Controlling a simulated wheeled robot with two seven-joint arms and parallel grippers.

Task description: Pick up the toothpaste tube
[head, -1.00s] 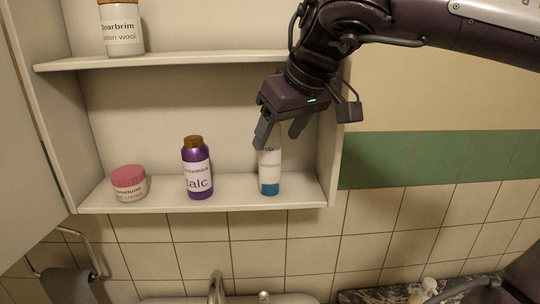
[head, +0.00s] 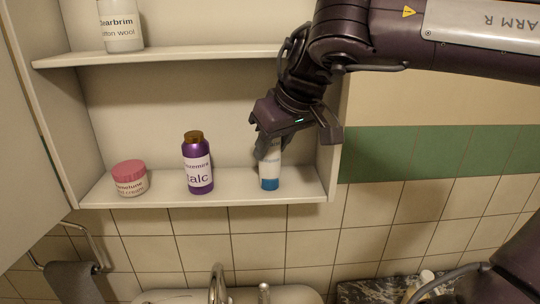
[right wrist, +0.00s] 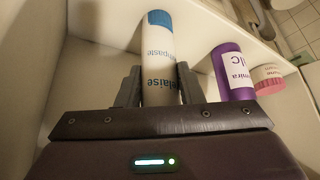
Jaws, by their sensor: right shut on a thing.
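The toothpaste tube (head: 270,172) is white with a blue band and stands upright on the lower cabinet shelf, near its right end. My right gripper (head: 268,148) comes down over it from above and is shut on its upper part, which the fingers partly hide. In the right wrist view the toothpaste tube (right wrist: 160,70) sits between the two fingers of the right gripper (right wrist: 156,88), its blue end away from the palm. The tube's base appears to be at the shelf surface; I cannot tell of any gap. My left gripper does not show.
A purple talc bottle (head: 198,165) and a pink-lidded cream jar (head: 130,180) stand left of the tube. A cotton wool jar (head: 121,30) is on the upper shelf (head: 180,55). The cabinet's right side wall (head: 329,160) is close beside my right gripper.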

